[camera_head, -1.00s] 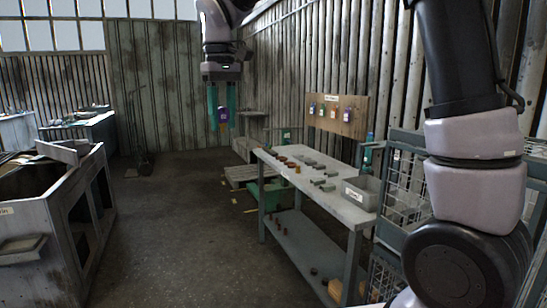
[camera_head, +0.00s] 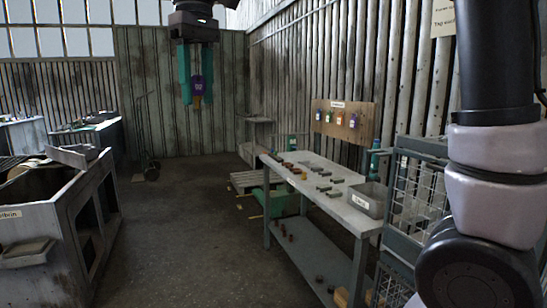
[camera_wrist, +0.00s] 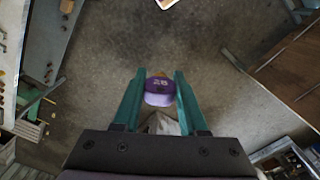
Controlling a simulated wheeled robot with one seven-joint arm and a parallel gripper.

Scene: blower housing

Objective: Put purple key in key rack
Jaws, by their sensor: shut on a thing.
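My gripper (camera_head: 196,88) hangs high above the open floor in the head view, its teal fingers pointing down. It is shut on the purple key (camera_head: 198,86), which hangs between the fingertips. In the wrist view the key (camera_wrist: 158,92) shows a purple tag with pale marks, held between the two fingers (camera_wrist: 152,92). The key rack (camera_head: 368,122) is a brown wooden board on the corrugated wall behind the workbench. Several coloured tags hang in a row on it. The gripper and key are well to the left of the rack, apart from it.
A grey workbench (camera_head: 310,212) with rows of small parts and a grey bin (camera_head: 369,199) stands below the rack. A wire-mesh cage (camera_head: 415,190) is at right. The floor (camera_head: 185,235) between is clear.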

